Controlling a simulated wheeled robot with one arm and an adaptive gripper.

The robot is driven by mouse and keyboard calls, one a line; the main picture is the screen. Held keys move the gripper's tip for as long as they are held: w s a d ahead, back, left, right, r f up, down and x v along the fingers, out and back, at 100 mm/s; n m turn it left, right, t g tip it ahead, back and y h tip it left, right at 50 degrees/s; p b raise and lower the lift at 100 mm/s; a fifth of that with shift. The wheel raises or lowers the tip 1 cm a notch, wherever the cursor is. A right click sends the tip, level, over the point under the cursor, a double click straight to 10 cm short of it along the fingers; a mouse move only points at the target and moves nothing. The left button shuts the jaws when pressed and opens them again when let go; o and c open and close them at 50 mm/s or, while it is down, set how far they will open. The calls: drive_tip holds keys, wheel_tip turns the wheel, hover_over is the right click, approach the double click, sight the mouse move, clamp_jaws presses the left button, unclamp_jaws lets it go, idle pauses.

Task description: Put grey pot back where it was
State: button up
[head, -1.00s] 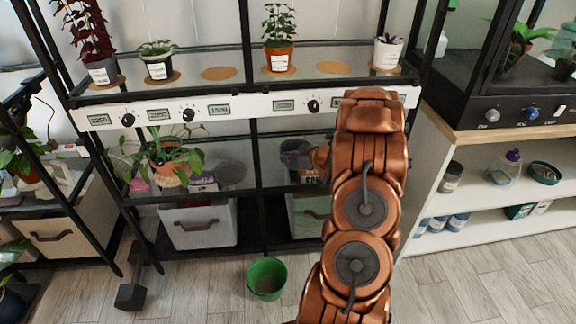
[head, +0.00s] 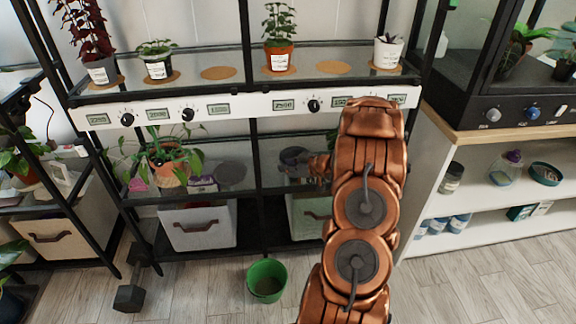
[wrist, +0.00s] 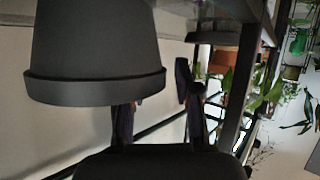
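A dark grey pot fills the upper left of the wrist view (wrist: 95,45), its rim toward the bottom of that turned picture. In the head view the grey pot (head: 293,157) is at the lower shelf level, just left of my gripper (head: 318,166). In the wrist view my gripper (wrist: 158,100) has its dark fingers apart. One finger passes behind the pot's rim and its tip is hidden; the other is outside the pot with a small gap. Contact with the shelf cannot be told.
The upper shelf (head: 120,97) holds several potted plants and two bare cork coasters (head: 220,73) (head: 333,67). A grey disc (head: 230,173) and a plant in a terracotta pot (head: 172,168) are on the lower shelf. A green bucket (head: 266,280) stands on the floor.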

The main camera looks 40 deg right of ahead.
drive_tip(key=p+v, duration=0.1)
drive_tip(key=v, duration=1.1)
drive_tip(key=shift+p, duration=0.3)
drive_tip(key=shift+r, duration=0.1)
idle(0.5)
